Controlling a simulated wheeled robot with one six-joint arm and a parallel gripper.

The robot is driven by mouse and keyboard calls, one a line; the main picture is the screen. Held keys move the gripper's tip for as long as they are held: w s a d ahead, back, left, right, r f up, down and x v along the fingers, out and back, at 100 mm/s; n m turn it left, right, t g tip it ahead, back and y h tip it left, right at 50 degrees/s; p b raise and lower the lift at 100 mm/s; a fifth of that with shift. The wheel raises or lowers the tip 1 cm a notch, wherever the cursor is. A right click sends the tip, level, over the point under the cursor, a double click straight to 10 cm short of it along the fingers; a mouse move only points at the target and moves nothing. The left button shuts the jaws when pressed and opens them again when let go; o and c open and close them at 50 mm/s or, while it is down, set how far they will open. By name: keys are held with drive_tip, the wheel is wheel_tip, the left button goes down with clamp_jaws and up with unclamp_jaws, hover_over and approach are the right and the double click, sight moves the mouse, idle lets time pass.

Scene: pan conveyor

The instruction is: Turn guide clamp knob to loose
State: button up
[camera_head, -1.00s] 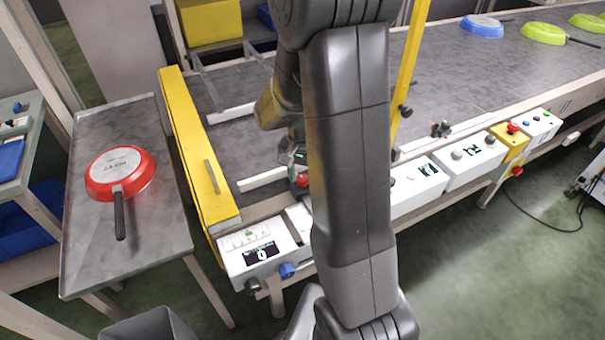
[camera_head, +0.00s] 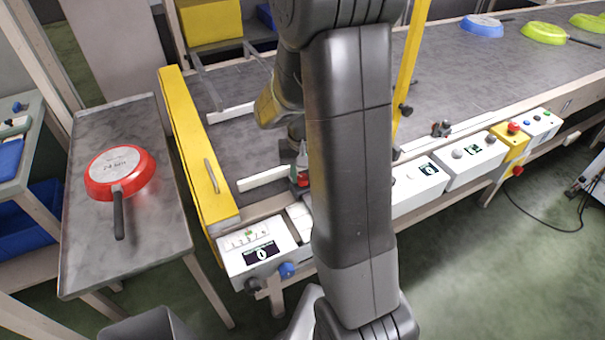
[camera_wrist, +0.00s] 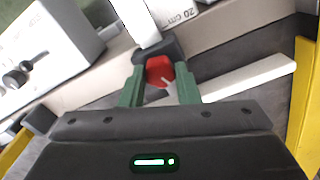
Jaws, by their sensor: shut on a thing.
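The red guide clamp knob (camera_wrist: 158,69) sits on a dark clamp block (camera_wrist: 157,50) in the wrist view. A white pointer line shows on the knob. My gripper (camera_wrist: 160,80) is shut on the knob, with one green finger on each side of it. In the head view the red knob (camera_head: 302,180) is partly hidden by my arm, at the near edge of the conveyor, and my gripper (camera_head: 300,164) is at it, mostly hidden.
White guide rails (camera_head: 262,179) lie on the grey conveyor belt (camera_head: 440,95). White control boxes (camera_head: 262,254) line its near side. A yellow barrier (camera_head: 195,150) closes the left end. A red pan (camera_head: 140,185) lies on the side table (camera_head: 165,235). Other pans are far right.

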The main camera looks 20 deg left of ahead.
sight(302, 177)
drive_tip(key=n, duration=1.2)
drive_tip(key=shift+b, duration=0.4)
drive_tip(key=shift+n, duration=0.3)
drive_tip(key=o, duration=1)
drive_tip(key=shift+c, duration=0.2)
wheel_tip(302, 177, up, 14)
drive_tip(key=shift+p, duration=0.35)
drive_tip(key=shift+f, duration=0.1)
